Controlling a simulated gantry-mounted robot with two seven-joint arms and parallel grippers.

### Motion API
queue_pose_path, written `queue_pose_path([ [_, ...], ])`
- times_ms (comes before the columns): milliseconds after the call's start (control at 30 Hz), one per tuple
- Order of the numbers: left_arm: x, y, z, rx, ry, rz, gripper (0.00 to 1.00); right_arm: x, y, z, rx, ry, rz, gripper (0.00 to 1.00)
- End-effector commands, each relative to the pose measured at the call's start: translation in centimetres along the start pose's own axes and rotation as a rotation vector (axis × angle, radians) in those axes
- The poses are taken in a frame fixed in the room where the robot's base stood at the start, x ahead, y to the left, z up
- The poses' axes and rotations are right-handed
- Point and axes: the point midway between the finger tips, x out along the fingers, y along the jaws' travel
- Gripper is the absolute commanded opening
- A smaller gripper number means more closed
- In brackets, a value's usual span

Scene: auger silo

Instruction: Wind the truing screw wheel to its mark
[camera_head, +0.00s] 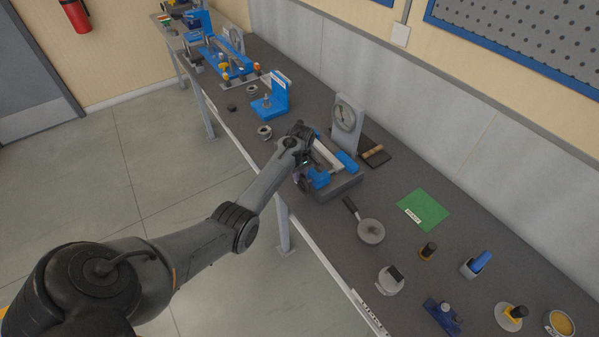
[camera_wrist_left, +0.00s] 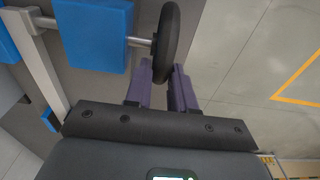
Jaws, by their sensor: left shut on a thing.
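The truing screw wheel is a black disc (camera_wrist_left: 167,42) on a silver shaft (camera_wrist_left: 140,42) that runs out of a blue block (camera_wrist_left: 95,35) in the left wrist view. My left gripper (camera_wrist_left: 162,85) has its two purple fingers on either side of the wheel's rim and is shut on it. In the head view my left gripper (camera_head: 301,176) is at the near left side of the truing fixture, a grey base (camera_head: 343,188) with blue blocks and a light bar. The arm hides most of the wheel there. I cannot make out the mark. My right gripper is not in view.
A grey stand with a round dial (camera_head: 346,118) stands behind the fixture. A pan-like tool (camera_head: 371,231) and a green card (camera_head: 422,209) lie to its right. A blue bracket (camera_head: 273,98) stands farther along the bench. Several small tools stand at the near end.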

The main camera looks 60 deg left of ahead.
Motion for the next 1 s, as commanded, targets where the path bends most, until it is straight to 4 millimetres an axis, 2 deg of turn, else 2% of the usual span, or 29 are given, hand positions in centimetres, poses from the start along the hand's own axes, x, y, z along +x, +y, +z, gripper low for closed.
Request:
queue_pose_path([
  [33,-0.5,-0.1,0.1,0.003,0.023,-0.003,0.00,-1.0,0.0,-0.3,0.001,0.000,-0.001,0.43],
  [200,-0.8,-0.1,0.6,0.003,0.132,-0.004,0.00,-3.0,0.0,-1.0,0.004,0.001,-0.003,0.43],
  [400,-0.9,-0.1,1.3,0.005,0.285,-0.004,0.00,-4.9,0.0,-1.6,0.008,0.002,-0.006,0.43],
  [700,-0.7,0.0,2.2,0.003,0.475,-0.001,0.00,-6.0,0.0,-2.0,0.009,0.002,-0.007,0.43],
  [1000,-0.6,0.1,2.7,0.000,0.561,0.001,0.00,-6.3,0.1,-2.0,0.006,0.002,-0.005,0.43],
])
